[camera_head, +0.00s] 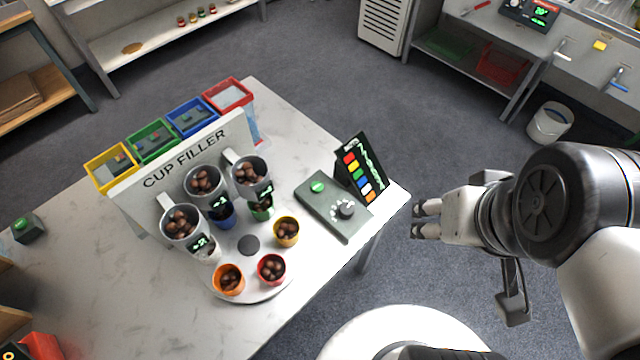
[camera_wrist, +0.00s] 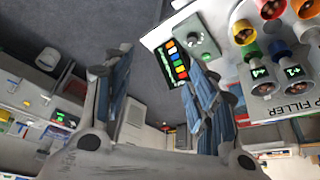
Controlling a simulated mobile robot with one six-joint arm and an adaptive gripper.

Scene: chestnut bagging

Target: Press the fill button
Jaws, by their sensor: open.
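A grey control box (camera_head: 334,206) lies on the right part of the white table. It carries a green button (camera_head: 317,186) on its upper left and a black dial (camera_head: 347,211) ringed by pale dots. The box shows in the wrist view (camera_wrist: 188,32), its green button (camera_wrist: 192,38) facing the camera. A black display panel (camera_head: 361,170) with coloured squares stands behind it. My gripper (camera_head: 418,219) is open and empty, to the right of the box, past the table edge and apart from it. In the wrist view its fingers (camera_wrist: 157,92) are spread. No label on the button is readable.
The cup filler (camera_head: 182,161) has several chestnut-filled hoppers over a round turntable (camera_head: 250,294) with coloured cups. Coloured bins stand behind its sign.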

